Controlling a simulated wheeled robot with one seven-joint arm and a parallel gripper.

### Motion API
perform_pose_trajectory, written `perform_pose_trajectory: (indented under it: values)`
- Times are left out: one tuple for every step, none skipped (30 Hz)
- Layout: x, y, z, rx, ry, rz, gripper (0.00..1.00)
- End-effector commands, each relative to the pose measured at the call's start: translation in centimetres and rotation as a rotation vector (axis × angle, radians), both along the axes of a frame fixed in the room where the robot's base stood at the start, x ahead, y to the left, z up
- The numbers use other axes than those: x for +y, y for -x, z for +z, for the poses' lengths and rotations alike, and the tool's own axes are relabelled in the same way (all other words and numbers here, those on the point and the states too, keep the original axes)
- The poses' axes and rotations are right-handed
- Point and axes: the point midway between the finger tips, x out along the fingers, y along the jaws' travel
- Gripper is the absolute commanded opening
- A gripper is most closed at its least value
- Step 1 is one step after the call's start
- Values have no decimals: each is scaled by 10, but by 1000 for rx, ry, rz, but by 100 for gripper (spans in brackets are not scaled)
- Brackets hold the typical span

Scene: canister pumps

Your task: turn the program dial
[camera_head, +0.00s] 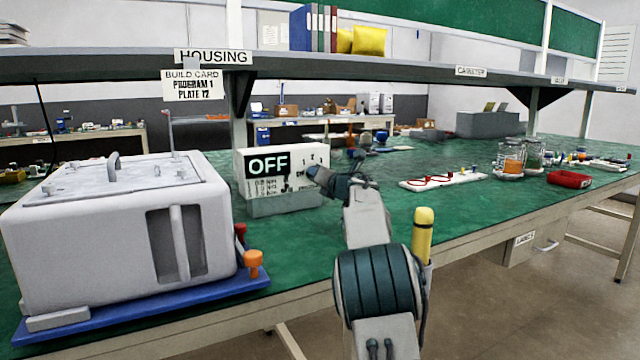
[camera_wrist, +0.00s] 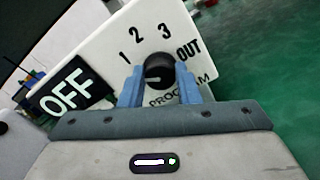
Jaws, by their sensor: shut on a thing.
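The program dial (camera_wrist: 158,71) is a round black knob on a white panel (camera_wrist: 115,40), seen in the wrist view. Marks 1, 2, 3 and OUT run around it, with PROGRAM printed below. A light pointer line shows on the knob, but its exact setting is hard to tell. My gripper (camera_wrist: 160,84) has its blue fingers on either side of the knob, shut on it.
A grey housing (camera_head: 120,230) on a blue base stands at the left, with an orange knob (camera_head: 253,259) at its corner. A build card (camera_head: 193,85) reads PROGRAM 1, PLATE 12.

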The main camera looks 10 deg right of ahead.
Motion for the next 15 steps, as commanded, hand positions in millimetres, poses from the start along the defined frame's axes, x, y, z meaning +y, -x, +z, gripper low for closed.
perform_pose_trajectory:
  values:
    - [1,0,-5,-11,44,0,7]
    - [1,0,-5,-16,71,0,7]
    - [1,0,-4,-25,106,0,7]
    - [1,0,-4,-32,133,0,7]
    - [1,0,-4,-38,157,0,7]
    - [1,0,-4,-46,190,0,7]
    - [1,0,-4,-51,214,1,7]
    - [1,0,-4,-57,237,1,7]
    - [2,0,-3,-65,266,1,7]
    - [2,0,-3,-70,287,1,7]
    - [2,0,-3,-74,306,1,7]
    - [2,0,-3,-80,332,1,7]
    - [2,0,-3,-84,349,1,7]
    - [2,0,-3,-88,366,2,7]
    - [2,0,-3,-94,387,1,7]
